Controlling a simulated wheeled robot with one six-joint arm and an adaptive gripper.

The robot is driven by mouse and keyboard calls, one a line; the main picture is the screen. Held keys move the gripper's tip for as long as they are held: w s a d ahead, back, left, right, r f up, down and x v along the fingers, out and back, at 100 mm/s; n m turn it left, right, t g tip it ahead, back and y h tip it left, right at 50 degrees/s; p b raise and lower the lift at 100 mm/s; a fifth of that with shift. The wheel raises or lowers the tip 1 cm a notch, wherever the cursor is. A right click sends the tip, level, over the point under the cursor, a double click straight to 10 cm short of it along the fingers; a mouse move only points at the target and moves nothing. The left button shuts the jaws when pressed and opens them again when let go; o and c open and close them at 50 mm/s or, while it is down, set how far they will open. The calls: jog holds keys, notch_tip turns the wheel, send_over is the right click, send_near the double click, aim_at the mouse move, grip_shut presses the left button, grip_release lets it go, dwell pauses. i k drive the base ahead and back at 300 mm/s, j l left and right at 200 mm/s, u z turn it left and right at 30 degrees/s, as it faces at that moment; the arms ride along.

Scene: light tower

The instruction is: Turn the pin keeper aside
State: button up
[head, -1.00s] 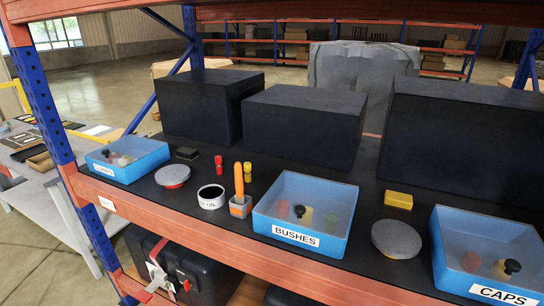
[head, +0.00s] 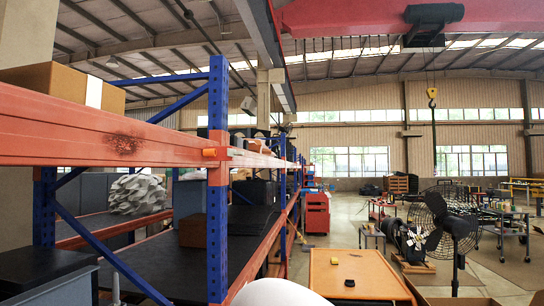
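I cannot make out for certain a pin keeper in the head view. A small orange piece (head: 210,152) sits on the face of the blue rack post, at the end of the orange beam (head: 120,137); I cannot tell whether it is the keeper. A dark scuffed patch shows on the beam to its left. My gripper is not in view. A smooth white rounded shape at the bottom edge may be part of my arm.
The blue rack post (head: 217,235) stands close at left, with dark shelves behind. An orange-topped table (head: 360,272) holds two small items. A black fan (head: 455,225) stands at right. Open floor lies beyond. A yellow crane hook (head: 432,93) hangs overhead.

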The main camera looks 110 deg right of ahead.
aim_at(230, 152)
jog(key=z, duration=0.5)
jog(key=j+z, duration=0.1)
jog(key=z, duration=0.35)
jog(key=k+z, duration=0.1)
jog(key=z, duration=1.35)
jog(key=k, duration=0.05)
